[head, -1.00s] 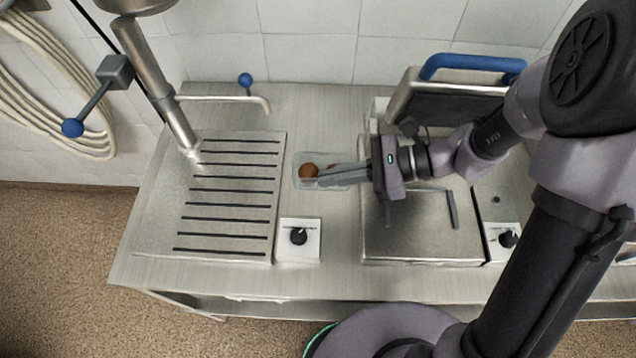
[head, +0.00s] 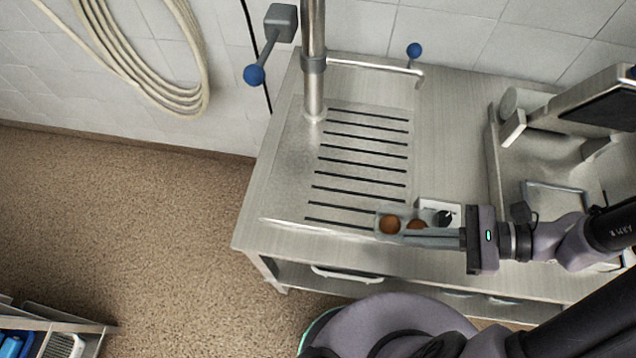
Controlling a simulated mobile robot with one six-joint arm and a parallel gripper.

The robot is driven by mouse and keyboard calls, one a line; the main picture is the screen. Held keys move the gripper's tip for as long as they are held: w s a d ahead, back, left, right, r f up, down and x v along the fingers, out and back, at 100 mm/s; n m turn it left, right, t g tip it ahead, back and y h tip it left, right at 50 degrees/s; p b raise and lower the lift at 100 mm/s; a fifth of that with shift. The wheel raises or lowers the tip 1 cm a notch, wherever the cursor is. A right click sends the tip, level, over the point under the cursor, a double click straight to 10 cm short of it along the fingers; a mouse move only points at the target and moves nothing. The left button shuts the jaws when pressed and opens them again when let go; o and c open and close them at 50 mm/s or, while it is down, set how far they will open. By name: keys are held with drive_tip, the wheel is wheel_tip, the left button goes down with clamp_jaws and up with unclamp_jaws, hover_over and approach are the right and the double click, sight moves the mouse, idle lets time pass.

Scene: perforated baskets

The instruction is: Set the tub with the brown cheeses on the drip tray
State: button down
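The clear tub (head: 404,222) with brown cheeses (head: 390,224) is in the head view, at the front right corner of the drip tray (head: 288,190). Two round cheeses show in it; the fingers partly cover the right one. My gripper (head: 425,236) reaches in from the right, with its fingers along the tub, and is shut on it. The tub looks level. Its height above the metal is hard to tell. The drip tray is a metal plate with several dark slots, and its slotted area is empty.
A white control box with a black knob (head: 444,217) stands right beside the tub. A metal column (head: 313,70) rises at the tray's back left. A blue-knobbed lever (head: 254,75) sticks out left of it. A machine with a raised lid (head: 590,100) stands at the right.

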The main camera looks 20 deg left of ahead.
drive_tip(key=shift+a+f, duration=0.1)
drive_tip(key=shift+a, duration=0.2)
drive_tip(key=w+a+b, duration=0.1)
drive_tip(key=w+a, duration=0.1)
drive_tip(key=a, duration=0.2)
drive_tip(key=w+a+f+b, duration=0.1)
drive_tip(key=w+a+b, duration=0.1)
drive_tip(key=w+a, duration=0.1)
drive_tip(key=w+a+b, duration=0.1)
drive_tip(key=w+a, duration=0.1)
drive_tip(key=a, duration=0.4)
drive_tip(key=shift+w+f, duration=0.2)
drive_tip(key=shift+f, duration=0.1)
wheel_tip(320, 180, down, 4)
drive_tip(key=shift+a+r+b, duration=0.1)
drive_tip(key=shift+r+b, duration=0.1)
drive_tip(key=shift+b, duration=1)
drive_tip(key=shift+r, duration=0.2)
drive_tip(key=shift+f, duration=0.15)
drive_tip(key=c, duration=1.7)
unclamp_jaws()
